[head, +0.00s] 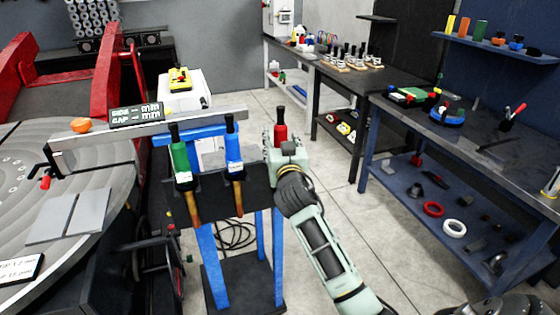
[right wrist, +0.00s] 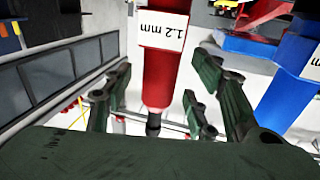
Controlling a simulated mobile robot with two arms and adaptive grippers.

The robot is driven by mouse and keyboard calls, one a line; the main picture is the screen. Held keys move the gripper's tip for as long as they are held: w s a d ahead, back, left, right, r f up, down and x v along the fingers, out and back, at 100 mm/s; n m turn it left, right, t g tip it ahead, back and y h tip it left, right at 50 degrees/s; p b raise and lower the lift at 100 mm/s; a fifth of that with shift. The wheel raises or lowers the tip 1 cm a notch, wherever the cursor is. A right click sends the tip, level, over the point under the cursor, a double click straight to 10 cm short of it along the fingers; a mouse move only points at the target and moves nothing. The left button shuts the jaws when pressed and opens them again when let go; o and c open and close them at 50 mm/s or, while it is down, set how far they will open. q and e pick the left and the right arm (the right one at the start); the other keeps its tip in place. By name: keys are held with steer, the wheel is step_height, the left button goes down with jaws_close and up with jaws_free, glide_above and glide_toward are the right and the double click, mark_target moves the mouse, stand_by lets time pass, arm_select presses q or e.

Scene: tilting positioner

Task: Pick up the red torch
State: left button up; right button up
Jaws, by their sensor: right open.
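The red torch (head: 280,130) stands upright at the right end of the torch stand (head: 258,183), its lower part hidden by my right gripper (head: 283,148). In the right wrist view the red torch (right wrist: 166,62) carries a white "1.2 mm" label. My right gripper (right wrist: 158,92) is open, with fingers on both sides of the torch; I cannot tell whether they touch it. My left gripper is not in view.
A blue torch (head: 233,148) and a green torch (head: 179,155) stand to the left on the same stand. The blue torch is close to the right fingers.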

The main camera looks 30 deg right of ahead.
steer(key=shift+x, duration=1.1)
steer(key=shift+f, duration=0.1)
steer(key=shift+s, duration=0.1)
steer(key=shift+c, duration=0.6)
steer(key=c, duration=0.9)
steer(key=shift+r, duration=0.3)
steer(key=shift+c, duration=0.6)
jaws_close()
step_height(320, 180, up, 28)
steer(key=b, duration=0.4)
steer(key=shift+f, duration=0.15)
